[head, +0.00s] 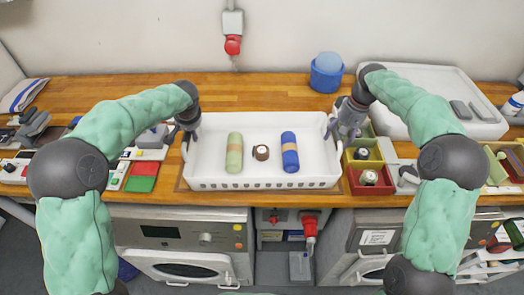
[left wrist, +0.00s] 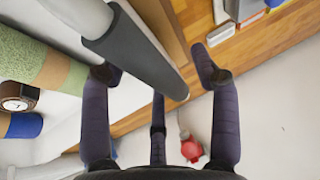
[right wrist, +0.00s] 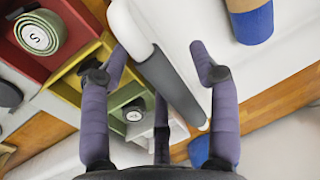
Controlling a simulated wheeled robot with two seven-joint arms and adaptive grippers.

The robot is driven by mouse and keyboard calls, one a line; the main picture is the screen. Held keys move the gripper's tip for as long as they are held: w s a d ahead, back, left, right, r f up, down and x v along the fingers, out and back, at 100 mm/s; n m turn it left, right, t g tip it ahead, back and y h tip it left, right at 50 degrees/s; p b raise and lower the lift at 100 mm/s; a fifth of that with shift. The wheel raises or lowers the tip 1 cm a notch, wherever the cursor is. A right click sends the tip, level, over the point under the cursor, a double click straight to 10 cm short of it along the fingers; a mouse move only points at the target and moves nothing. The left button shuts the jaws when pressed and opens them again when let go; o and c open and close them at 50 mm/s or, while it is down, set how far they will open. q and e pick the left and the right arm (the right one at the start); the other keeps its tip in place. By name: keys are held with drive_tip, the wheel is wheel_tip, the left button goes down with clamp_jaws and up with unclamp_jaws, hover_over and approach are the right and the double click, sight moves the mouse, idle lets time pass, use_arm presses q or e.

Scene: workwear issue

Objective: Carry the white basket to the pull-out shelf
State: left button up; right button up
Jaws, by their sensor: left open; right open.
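The white basket (head: 262,183) stands upright on the wooden counter. Inside lie a green roll (head: 234,153), a small dark roll with a pale round face (head: 261,152) and a blue roll (head: 289,152). My left gripper (head: 185,136) is open at the basket's left end; in the left wrist view its fingers stand around a grey-sleeved handle bar (left wrist: 150,52), not closed on it. My right gripper (head: 338,130) is open at the right end, its fingers on both sides of the other grey-sleeved bar (right wrist: 172,85). I cannot make out the pull-out shelf with certainty.
A blue tub (head: 326,75) stands behind the basket's right end. A large white tray (head: 440,78) is at the back right. Red and yellow bins (head: 372,188) sit close to the basket's right side. Small items crowd the left. Counter behind the basket is clear.

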use_arm(q)
clamp_jaws()
use_arm(e)
clamp_jaws()
use_arm(q)
drive_tip(key=shift+r, duration=0.15)
use_arm(e)
drive_tip(key=shift+r, duration=0.15)
